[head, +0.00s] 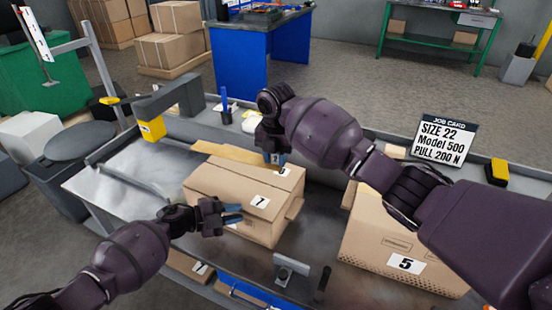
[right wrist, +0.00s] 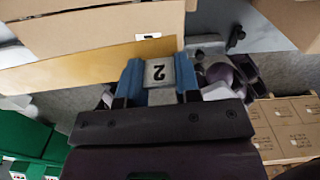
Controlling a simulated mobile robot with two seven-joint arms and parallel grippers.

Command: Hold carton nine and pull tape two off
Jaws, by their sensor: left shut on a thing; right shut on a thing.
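A brown carton (head: 225,180) stands on the grey bench in the head view, with a white label that looks like a 7. I see no label reading nine. My left gripper (head: 232,214) is shut at the near left side of this carton; its exact grip on the carton is hard to see. My right gripper (head: 277,160) is above the carton's far edge. The right wrist view shows its blue fingers shut on a pale grey block marked 2, tape two (right wrist: 158,73). Whether the tape still touches the carton is unclear.
A carton labelled 5 (head: 385,245) stands on the right, partly behind my right arm. A job card (head: 443,138) stands at the bench's back edge. A grey post with a yellow block (head: 152,130) is at the left. A small metal bracket (head: 290,268) is at the front.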

